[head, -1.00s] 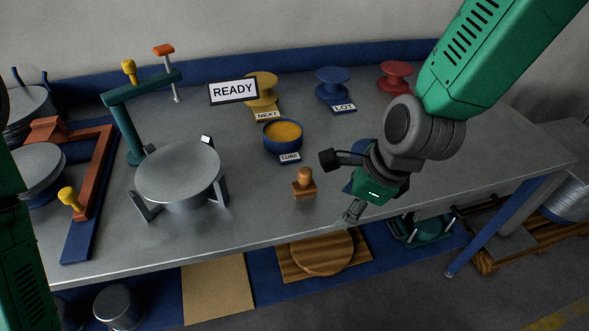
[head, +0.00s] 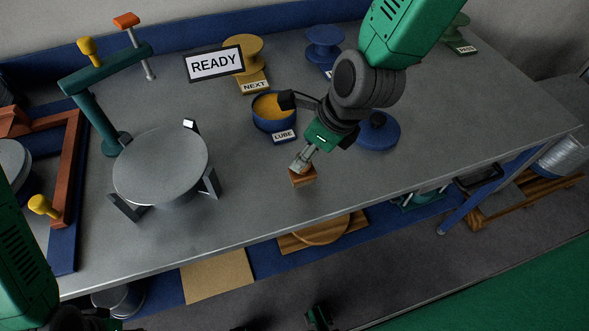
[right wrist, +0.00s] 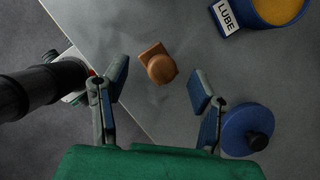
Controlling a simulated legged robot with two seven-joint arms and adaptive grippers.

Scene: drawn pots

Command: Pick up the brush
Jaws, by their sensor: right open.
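The brush is a small wooden block with a round knob handle (right wrist: 161,69), standing on the grey bench (head: 240,225) near its front edge. In the head view only its block (head: 303,180) shows, with the handle hidden by my right gripper (head: 303,163). In the right wrist view my right gripper (right wrist: 160,82) is open and empty, one finger on each side of the handle, with clear space between both fingers and it. My left arm (head: 22,255) shows at the left edge of the head view, but I cannot make out its gripper.
A blue pot of yellow grease labelled LUBE (head: 270,122) stands behind the brush. A blue knobbed lid (head: 385,138) lies to its right. A round metal plate on legs (head: 160,165) stands to the left.

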